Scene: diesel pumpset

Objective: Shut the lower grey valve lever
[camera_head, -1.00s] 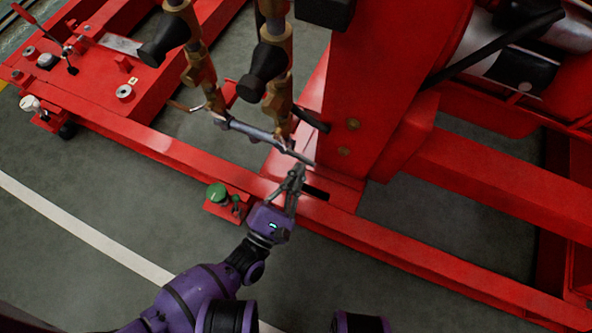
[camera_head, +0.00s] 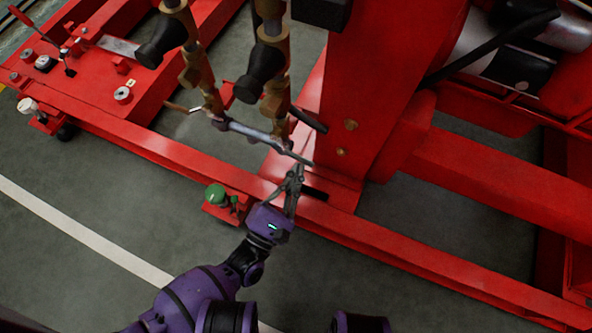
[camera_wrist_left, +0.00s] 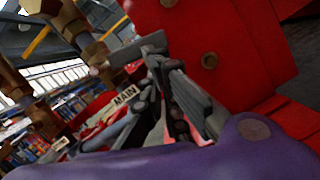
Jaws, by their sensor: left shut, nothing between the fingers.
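The grey valve lever (camera_head: 262,139) is a long thin bar below the brass pipes in the head view. It slopes down to the right, and its free end lies just above my left fingertips. My left gripper (camera_head: 297,172) is shut and empty, pointing up at that end. I cannot tell whether it touches the lever. In the left wrist view the gripper's fingers (camera_wrist_left: 182,98) stand close to a grey bar end (camera_wrist_left: 152,44), partly hiding what lies behind. My right gripper is not in view.
Brass pipes (camera_head: 197,72) with black handles hang above the lever. A red upright (camera_head: 365,85) stands close right of my gripper, and a red beam (camera_head: 400,258) runs below. A green-capped fitting (camera_head: 214,194) sits left. Grey floor (camera_head: 130,200) is open at the lower left.

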